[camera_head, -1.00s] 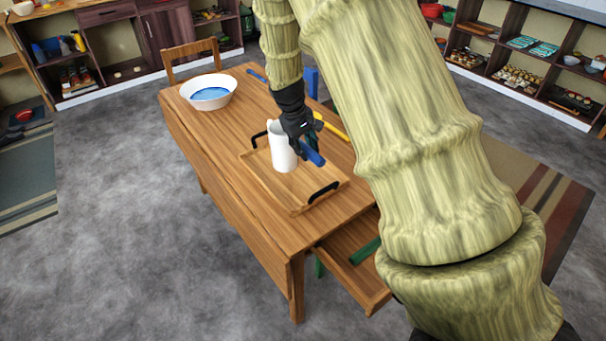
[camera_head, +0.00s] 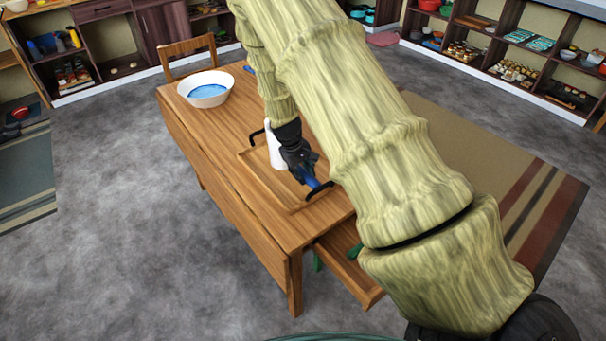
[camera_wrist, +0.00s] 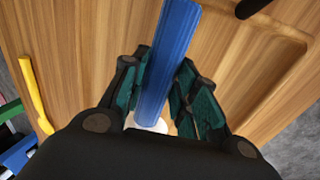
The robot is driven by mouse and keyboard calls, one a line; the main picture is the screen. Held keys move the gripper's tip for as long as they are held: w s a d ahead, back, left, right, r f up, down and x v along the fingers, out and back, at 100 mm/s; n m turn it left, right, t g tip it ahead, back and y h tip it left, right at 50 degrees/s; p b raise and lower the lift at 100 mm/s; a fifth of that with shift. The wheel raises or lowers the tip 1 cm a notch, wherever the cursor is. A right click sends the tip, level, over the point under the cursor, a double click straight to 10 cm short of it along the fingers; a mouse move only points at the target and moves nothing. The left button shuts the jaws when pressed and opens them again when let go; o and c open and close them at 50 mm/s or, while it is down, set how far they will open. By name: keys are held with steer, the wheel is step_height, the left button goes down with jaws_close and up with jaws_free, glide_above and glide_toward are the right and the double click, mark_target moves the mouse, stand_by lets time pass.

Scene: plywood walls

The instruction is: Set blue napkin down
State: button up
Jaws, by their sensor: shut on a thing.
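The blue napkin (camera_wrist: 171,62) is a long rolled strip held between the two finger pads of my gripper (camera_wrist: 162,95) in the wrist view. In the head view my gripper (camera_head: 308,180) is over the right part of the wooden tray (camera_head: 247,172), and a bit of the blue napkin (camera_head: 320,186) shows at its tip. I cannot tell whether the napkin touches the tray. My arm hides part of the tray and table.
A white pitcher (camera_head: 274,152) stands on the tray just left of my gripper. A white bowl with blue inside (camera_head: 206,93) sits at the table's far left. An open drawer (camera_head: 350,272) juts from the table's near end.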

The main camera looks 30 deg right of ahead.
steer(key=shift+f, duration=0.75)
steer(key=shift+f, duration=0.1)
steer(key=o, duration=0.9)
steer(key=shift+o, duration=0.2)
steer(key=b+v, duration=0.2)
steer(key=v, duration=1)
steer(key=shift+b, duration=0.3)
